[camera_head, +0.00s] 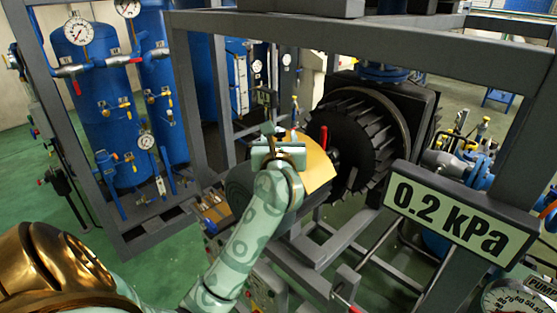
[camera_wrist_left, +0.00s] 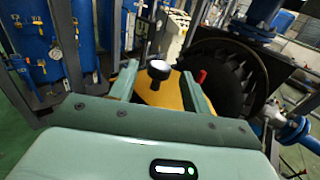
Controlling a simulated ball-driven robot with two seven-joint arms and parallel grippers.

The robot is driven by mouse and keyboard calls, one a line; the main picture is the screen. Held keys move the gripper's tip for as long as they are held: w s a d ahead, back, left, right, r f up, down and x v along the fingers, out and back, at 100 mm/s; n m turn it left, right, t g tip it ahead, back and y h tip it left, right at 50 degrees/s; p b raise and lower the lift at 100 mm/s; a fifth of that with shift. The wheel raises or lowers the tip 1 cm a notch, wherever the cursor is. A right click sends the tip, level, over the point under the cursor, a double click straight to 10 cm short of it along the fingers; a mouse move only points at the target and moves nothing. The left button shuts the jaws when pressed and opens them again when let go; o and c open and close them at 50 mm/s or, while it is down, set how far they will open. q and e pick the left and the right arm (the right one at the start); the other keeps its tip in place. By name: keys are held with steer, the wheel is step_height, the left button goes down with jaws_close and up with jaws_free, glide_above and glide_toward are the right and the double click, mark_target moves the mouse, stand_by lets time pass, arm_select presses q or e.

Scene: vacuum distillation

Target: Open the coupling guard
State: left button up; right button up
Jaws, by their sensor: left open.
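The coupling guard (camera_head: 320,170) is a yellow-orange cover between a dark cylindrical body and a large black finned wheel. My left gripper (camera_head: 268,132) is over its near left part and hides some of it. In the left wrist view the guard (camera_wrist_left: 172,96) shows beyond and between the two pale green fingers, which are apart. A round black knob (camera_wrist_left: 158,70) on a short stem appears between the open fingertips (camera_wrist_left: 160,80); I cannot tell whether they touch it. My right gripper is not in view.
The black finned wheel (camera_head: 350,140) stands right of the guard. A grey frame beam (camera_head: 340,32) crosses above and a post rises at left. A "0.2 kPa" sign (camera_head: 455,215) is at right. Blue tanks (camera_head: 95,100) with gauges stand at left. A small red part (camera_head: 294,138) is near the gripper.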

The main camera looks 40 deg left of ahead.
arm_select(q)
steer(key=b+v, duration=0.1)
steer(key=v, duration=1.1)
steer(key=shift+s, duration=0.25)
steer(key=shift+d, duration=0.1)
